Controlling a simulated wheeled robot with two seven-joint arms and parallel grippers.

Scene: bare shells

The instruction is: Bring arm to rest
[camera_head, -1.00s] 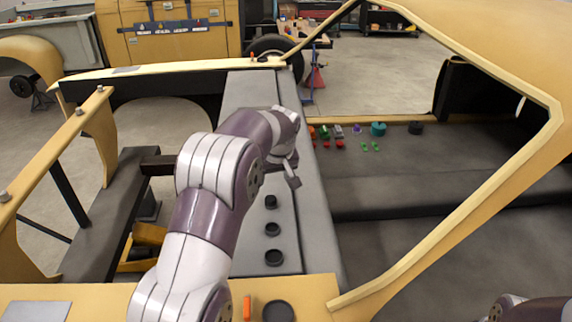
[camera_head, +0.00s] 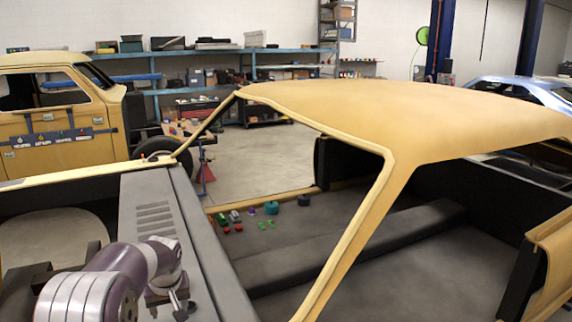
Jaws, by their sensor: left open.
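My left arm (camera_head: 130,268) comes in at the lower left, white and purple, over the grey panel of the yellow car shell. Its left gripper (camera_head: 181,301) hangs over that panel, small and partly hidden by the wrist, with its jaws open. I see nothing held between them. My right arm and gripper do not show in the head view.
The yellow roof and pillar (camera_head: 362,232) of the shell cross the middle and right. Small coloured parts (camera_head: 236,217) lie on the dark floor inside the shell.

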